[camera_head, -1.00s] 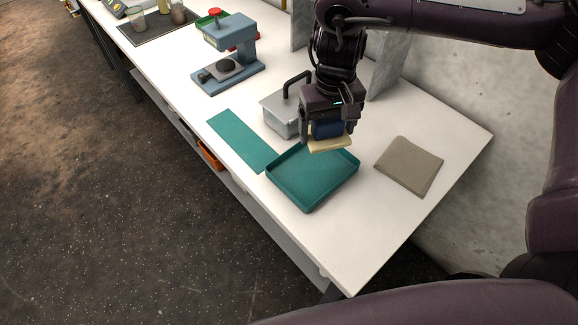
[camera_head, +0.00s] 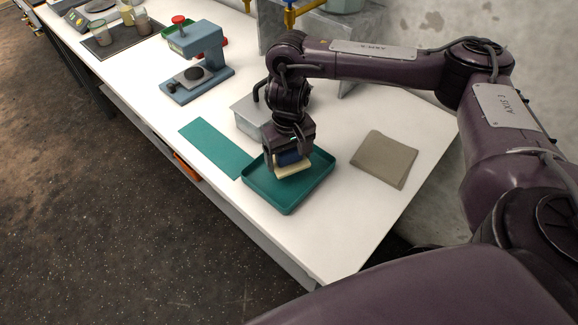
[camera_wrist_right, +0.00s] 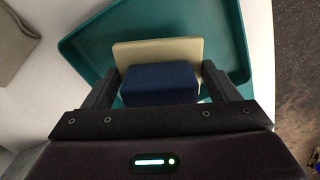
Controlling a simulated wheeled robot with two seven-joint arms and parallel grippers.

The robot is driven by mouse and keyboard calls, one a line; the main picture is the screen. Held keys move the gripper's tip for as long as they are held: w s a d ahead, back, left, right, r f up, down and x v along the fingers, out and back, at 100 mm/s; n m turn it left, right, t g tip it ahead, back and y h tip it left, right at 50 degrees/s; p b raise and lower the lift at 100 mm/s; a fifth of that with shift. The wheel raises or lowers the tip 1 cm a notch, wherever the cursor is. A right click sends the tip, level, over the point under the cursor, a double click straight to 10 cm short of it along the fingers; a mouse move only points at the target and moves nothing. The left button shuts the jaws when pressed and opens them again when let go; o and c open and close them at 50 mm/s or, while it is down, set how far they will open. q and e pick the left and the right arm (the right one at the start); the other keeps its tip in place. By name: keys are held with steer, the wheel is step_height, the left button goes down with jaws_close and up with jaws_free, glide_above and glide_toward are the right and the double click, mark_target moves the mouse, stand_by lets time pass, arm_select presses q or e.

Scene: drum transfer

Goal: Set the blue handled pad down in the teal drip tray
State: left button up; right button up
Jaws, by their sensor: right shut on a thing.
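The blue handled pad has a blue block handle (camera_wrist_right: 160,84) on a cream base (camera_wrist_right: 150,50). In the head view its handle (camera_head: 289,158) and cream base (camera_head: 293,171) show below my right gripper (camera_head: 291,153). My right gripper is shut on the blue handle, with a finger on either side of it in the wrist view. The teal drip tray (camera_head: 278,200) lies on the white bench, and the pad is inside its outline, low over the tray floor. I cannot tell whether the base touches the floor. My left gripper is not in view.
A beige folded cloth (camera_head: 384,158) lies right of the tray. A flat teal mat (camera_head: 209,146) lies to the left. A grey lidded box (camera_head: 249,113) stands close behind the tray. A blue-grey press-like device (camera_head: 203,62) stands farther back. The bench front is clear.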

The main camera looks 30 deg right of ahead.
mark_target(289, 165)
step_height(289, 165, down, 4)
steer(key=shift+s+r+b, duration=0.1)
steer(key=shift+r+b, duration=0.1)
steer(key=shift+b, duration=0.4)
steer(key=shift+f, duration=0.1)
steer(key=shift+f, duration=0.1)
steer(key=o, duration=1)
step_height(289, 165, up, 12)
steer(key=p, duration=0.3)
steer(key=shift+a, duration=0.1)
